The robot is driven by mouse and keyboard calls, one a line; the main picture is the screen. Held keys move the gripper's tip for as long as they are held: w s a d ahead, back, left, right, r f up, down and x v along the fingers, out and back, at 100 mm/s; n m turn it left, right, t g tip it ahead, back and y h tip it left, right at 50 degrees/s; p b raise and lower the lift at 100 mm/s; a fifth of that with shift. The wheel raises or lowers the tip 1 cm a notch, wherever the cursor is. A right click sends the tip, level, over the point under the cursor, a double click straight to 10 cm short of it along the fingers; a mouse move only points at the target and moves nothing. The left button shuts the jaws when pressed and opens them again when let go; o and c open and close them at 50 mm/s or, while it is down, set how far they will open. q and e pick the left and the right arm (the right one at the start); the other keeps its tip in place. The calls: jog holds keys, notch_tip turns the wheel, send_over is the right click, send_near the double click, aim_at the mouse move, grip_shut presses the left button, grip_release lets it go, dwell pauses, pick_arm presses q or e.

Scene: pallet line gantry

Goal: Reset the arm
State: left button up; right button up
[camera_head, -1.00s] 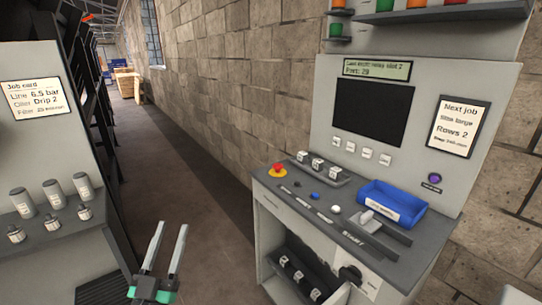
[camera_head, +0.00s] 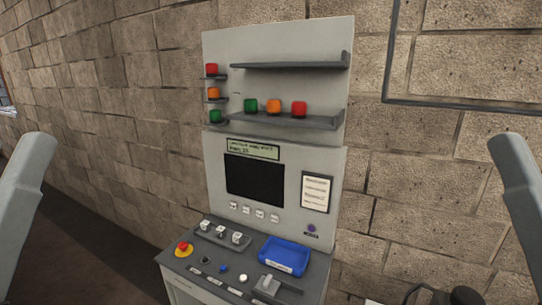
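My two arms show as pale grey links at the far left and far right edges of the head view. Neither gripper is in view. In front of me, between the arms, stands a grey control console with an upright panel (camera_head: 260,215). It carries a dark screen (camera_head: 254,180) with a small green text display (camera_head: 253,150) above it. The arms are apart from the console in the picture.
The console desk holds a red emergency button (camera_head: 183,246), a blue bin (camera_head: 284,254), a lever (camera_head: 270,284) and small white-topped parts (camera_head: 220,233). Shelves above carry red, orange and green lamps (camera_head: 274,106). A stone wall stands behind. Dark floor shows at lower left.

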pick_arm(q)
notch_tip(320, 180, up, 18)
jog(key=p, duration=1.4)
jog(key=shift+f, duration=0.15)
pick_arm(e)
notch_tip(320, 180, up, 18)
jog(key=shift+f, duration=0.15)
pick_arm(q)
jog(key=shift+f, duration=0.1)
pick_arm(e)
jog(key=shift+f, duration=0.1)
